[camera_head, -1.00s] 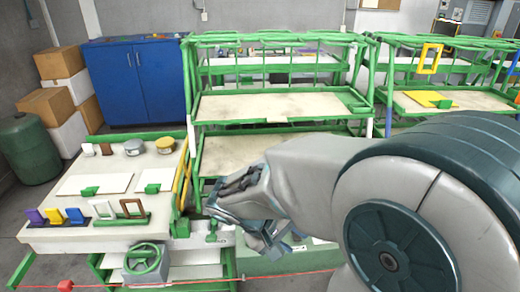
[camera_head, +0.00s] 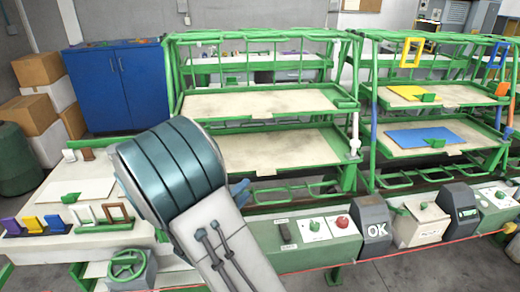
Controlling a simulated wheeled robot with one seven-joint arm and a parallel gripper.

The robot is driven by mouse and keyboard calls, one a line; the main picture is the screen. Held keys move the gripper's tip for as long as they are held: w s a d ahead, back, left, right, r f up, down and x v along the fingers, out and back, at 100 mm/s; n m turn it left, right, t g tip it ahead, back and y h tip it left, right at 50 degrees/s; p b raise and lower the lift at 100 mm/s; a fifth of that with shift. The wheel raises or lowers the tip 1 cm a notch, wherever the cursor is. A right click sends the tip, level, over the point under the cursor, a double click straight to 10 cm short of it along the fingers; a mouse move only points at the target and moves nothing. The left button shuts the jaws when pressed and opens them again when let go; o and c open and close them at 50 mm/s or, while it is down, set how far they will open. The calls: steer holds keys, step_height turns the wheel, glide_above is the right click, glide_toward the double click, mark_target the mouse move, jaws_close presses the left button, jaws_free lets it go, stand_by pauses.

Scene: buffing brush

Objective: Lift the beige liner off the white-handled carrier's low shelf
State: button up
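The carrier with a white handle (camera_head: 355,132) on its right post is the green-framed rack in the middle of the head view. Its low shelf holds a flat beige liner (camera_head: 285,150), lying level inside the green rim, with its left front part close behind my arm in the picture. A second beige liner (camera_head: 260,101) lies on the shelf above. My arm crosses the lower left of the view, in front of the rack. My gripper is not clearly seen. A small blue-grey piece shows beside my arm, and I cannot tell what it is.
A green console (camera_head: 315,240) with knobs and an OK box (camera_head: 374,225) stands before the rack. A rack at right holds a yellow panel (camera_head: 410,92) and a blue panel (camera_head: 425,137). A bench (camera_head: 60,220) with small coloured frames is at left, a blue cabinet (camera_head: 120,85) behind.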

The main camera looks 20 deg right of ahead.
mark_target(261, 175)
steer(key=p+x, duration=0.1)
steer(key=x, duration=0.2)
steer(key=p+x, duration=0.1)
steer(key=x, duration=0.3)
steer(key=shift+s+d, duration=0.2)
steer(key=shift+d, duration=0.1)
steer(key=shift+w+d, duration=0.35)
steer(key=shift+d, duration=0.1)
jaws_close()
